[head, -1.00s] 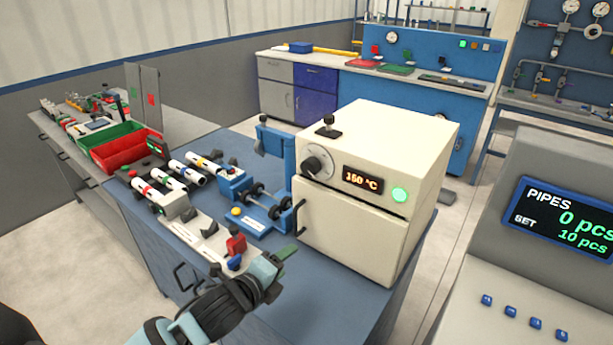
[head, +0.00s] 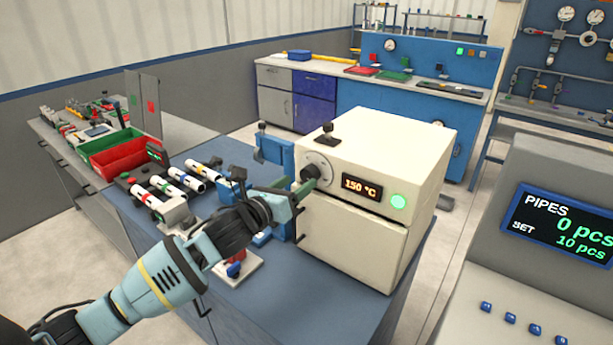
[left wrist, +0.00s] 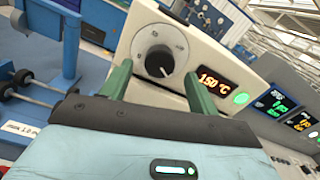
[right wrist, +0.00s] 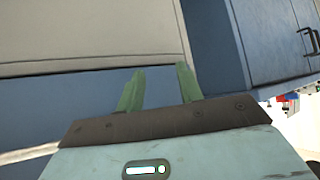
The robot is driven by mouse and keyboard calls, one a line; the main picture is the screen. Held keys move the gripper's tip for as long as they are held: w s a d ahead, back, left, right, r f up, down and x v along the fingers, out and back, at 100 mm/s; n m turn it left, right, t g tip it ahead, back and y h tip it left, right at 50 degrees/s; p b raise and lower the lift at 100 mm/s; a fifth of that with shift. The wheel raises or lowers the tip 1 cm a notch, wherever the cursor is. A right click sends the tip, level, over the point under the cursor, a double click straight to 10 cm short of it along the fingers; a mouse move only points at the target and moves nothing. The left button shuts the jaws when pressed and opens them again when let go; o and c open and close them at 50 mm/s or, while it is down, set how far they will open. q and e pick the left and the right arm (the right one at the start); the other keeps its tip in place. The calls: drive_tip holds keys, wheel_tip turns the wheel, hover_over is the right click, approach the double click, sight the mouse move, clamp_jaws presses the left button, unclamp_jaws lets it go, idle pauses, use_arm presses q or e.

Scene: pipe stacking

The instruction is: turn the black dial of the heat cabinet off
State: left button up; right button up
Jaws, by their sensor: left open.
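The cream heat cabinet (head: 375,165) stands on the blue bench. Its black dial (head: 311,173) is on the front face, left of a display reading 150 °C (head: 361,188) and a lit green button (head: 399,201). In the left wrist view the dial (left wrist: 159,62) sits on a pale round plate, ahead of and between my fingers. My left gripper (head: 296,192) is open, just in front of the dial; contact is not visible. My right gripper (right wrist: 158,88) shows only in its own wrist view, with its two green fingers apart and nothing between them.
A blue fixture (head: 275,150) stands left of the cabinet. Several white pipes with coloured bands (head: 185,180) lie on the bench, with red and green bins (head: 115,152) behind them. A grey console with a PIPES display (head: 560,228) is at the right.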

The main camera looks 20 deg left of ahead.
sight(306, 176)
use_arm(q)
drive_tip(key=shift+x, duration=2.45)
drive_tip(key=c, duration=1)
drive_tip(key=shift+o, duration=0.2)
